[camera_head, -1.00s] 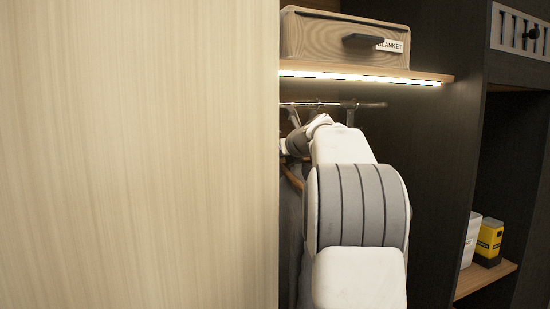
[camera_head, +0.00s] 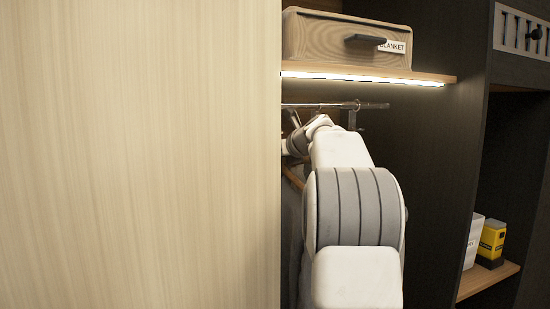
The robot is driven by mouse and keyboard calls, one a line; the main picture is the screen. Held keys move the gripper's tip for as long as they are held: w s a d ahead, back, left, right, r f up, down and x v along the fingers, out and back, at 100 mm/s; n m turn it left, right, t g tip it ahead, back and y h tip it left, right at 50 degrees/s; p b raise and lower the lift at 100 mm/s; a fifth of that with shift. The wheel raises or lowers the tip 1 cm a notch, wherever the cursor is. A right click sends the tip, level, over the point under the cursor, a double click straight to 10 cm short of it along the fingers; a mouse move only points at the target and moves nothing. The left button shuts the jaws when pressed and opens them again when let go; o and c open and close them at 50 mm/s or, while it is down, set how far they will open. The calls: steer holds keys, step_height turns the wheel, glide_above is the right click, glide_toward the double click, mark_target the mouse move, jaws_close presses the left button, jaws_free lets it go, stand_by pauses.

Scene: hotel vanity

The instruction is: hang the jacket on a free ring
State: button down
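A strip of grey cloth, which may be the jacket (camera_head: 291,225), shows in the narrow gap left of my arm. Part of a wooden hanger (camera_head: 293,178) shows above it. A metal rail (camera_head: 335,105) runs under the lit shelf, with a bracket near its right end. Rings on the rail are too small or hidden to make out. My arm reaches up into the closet below the rail. My gripper is hidden behind the arm and the pale panel, so its fingers and what they hold do not show.
A large pale wood panel (camera_head: 140,155) fills the left half and blocks the closet's left side. A blanket box (camera_head: 345,38) sits on the lit shelf (camera_head: 430,77). At right, a white container (camera_head: 473,243) and a yellow-black box (camera_head: 491,243) stand on a low shelf (camera_head: 488,279).

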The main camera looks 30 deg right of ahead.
steer(key=shift+f, duration=0.4)
stand_by(1.0)
steer(key=c, duration=0.7)
jaws_free()
steer(key=shift+o, duration=0.5)
steer(key=shift+f, duration=0.25)
steer(key=b+v, duration=0.3)
steer(key=v, duration=1.4)
steer(key=shift+s+r, duration=0.2)
steer(key=shift+r, duration=0.1)
steer(key=shift+a+b, duration=0.15)
steer(key=shift+b, duration=0.15)
